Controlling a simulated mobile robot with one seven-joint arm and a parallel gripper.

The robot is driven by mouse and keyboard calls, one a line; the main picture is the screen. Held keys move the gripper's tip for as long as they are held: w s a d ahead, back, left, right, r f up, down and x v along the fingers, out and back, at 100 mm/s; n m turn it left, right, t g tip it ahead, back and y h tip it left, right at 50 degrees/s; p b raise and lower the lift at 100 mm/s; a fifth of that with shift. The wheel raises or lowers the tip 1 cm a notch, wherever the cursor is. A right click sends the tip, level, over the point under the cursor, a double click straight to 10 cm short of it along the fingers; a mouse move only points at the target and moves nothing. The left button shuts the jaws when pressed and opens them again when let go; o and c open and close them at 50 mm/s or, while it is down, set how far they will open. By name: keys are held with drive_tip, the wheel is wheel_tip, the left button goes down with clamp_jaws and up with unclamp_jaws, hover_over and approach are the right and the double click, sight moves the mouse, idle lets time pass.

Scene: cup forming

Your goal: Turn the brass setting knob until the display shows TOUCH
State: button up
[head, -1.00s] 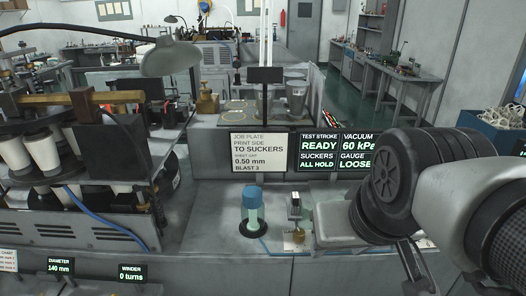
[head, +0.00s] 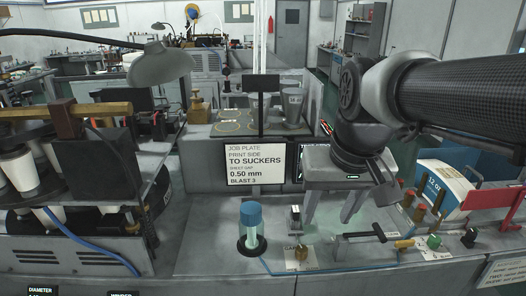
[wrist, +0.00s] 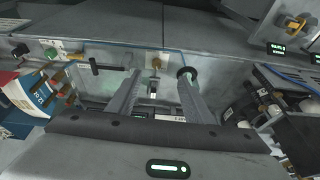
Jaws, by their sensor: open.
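The brass setting knob (head: 301,252) sits low on a pale plate on the front bench, below a small upright gauge block (head: 296,218). In the wrist view the brass knob (wrist: 157,62) shows beyond and between my fingertips. My gripper (head: 330,218) is open and empty, fingers pointing down, above the bench and a little right of the knob in the head view; it also shows in the wrist view (wrist: 159,76). I see no contact with the knob. The display (head: 299,165) is almost wholly hidden behind my gripper, so its gauge word cannot be read.
A blue-capped bottle (head: 251,218) in a dark ring stands left of the knob. A black-handled lever (head: 362,237) lies to its right, with a green knob (head: 434,241) farther right. A job plate sign (head: 254,163) stands behind. A blue-and-white carton (head: 440,188) is at right.

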drive_tip(key=w+f+g, duration=0.2)
drive_tip(key=w+f, duration=0.1)
drive_tip(key=w, duration=0.4)
drive_tip(key=g+b, duration=0.1)
drive_tip(key=g, duration=0.1)
hover_over(302, 248)
wheel_tip(302, 248, down, 5)
drive_tip(key=shift+m, duration=0.3)
wheel_tip(302, 248, down, 18)
drive_tip(key=shift+r+b, duration=0.2)
drive_tip(key=shift+b, duration=0.25)
drive_tip(key=c, duration=1.1)
drive_tip(key=shift+o, duration=0.2)
drive_tip(key=shift+m, duration=0.3)
